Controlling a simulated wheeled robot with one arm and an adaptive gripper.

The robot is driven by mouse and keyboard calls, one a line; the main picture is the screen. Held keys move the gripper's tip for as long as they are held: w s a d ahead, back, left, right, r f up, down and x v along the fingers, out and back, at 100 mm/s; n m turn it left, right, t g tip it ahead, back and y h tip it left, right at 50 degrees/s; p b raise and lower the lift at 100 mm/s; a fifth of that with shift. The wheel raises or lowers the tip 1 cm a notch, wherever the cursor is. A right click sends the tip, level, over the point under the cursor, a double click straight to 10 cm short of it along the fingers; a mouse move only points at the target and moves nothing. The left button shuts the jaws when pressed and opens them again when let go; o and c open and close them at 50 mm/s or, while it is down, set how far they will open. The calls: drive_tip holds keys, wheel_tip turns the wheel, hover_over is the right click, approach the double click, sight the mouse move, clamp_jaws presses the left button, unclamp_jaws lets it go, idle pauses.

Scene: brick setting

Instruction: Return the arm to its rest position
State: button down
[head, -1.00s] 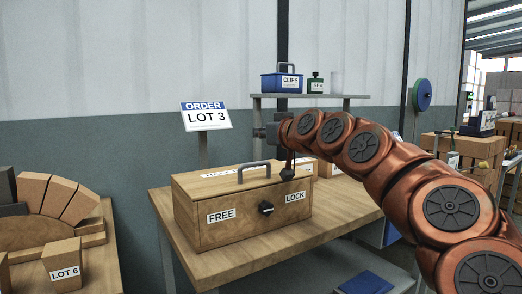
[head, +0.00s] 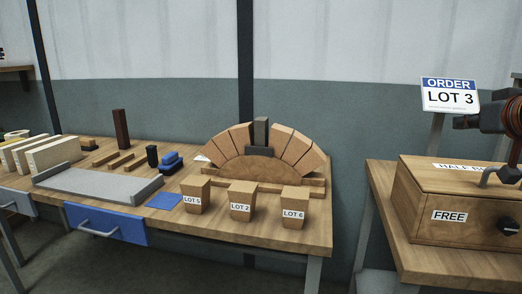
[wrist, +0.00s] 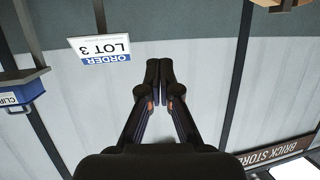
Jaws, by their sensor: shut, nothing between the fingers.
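My gripper (wrist: 160,85) shows in the wrist view with its two dark fingers together and nothing between them. Behind it are a grey wall and the upside-down order sign (wrist: 100,50) reading LOT 3. The wooden box (head: 415,210) stands closed on the right bench, with a FREE label and a dark knob (head: 508,228). The order sign also shows in the head view (head: 450,95).
A wooden bench (head: 320,235) holds a brick arch (head: 245,168), blocks labelled LOT 5 (head: 196,195), LOT 2 (head: 242,202) and LOT 6 (head: 294,201), and a grey tray (head: 95,185). A gap separates it from the right bench (head: 385,215). A blue bin (wrist: 20,92) shows in the wrist view.

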drive_tip(key=s+a+f+n+g+y+p, duration=0.1)
drive_tip(key=s+a+f+g+p, duration=0.25)
drive_tip(key=a, duration=0.35)
drive_tip(key=s+a+f+n+g+y+p, duration=0.1)
drive_tip(key=s+a+f+g+p, duration=0.2)
drive_tip(key=a, duration=0.4)
drive_tip(key=s+a+f+g+y+p, duration=0.1)
drive_tip(key=s+a+f+g+p, duration=0.15)
drive_tip(key=a+p, duration=0.35)
drive_tip(key=s+a+f+g+p, duration=0.1)
drive_tip(key=s+f+g+p, duration=0.1)
drive_tip(key=s, duration=0.5)
drive_tip(key=s+a+f+g+h+p, duration=0.1)
drive_tip(key=s+g+p, duration=0.1)
drive_tip(key=s+p, duration=0.2)
drive_tip(key=s+a+f+m+g+h+p, duration=0.1)
drive_tip(key=s+f+g+p, duration=0.1)
drive_tip(key=s, duration=0.8)
drive_tip(key=shift+s+a+f+g+p, duration=0.15)
drive_tip(key=shift+a+f+g+p, duration=0.15)
drive_tip(key=shift+g+p, duration=0.4)
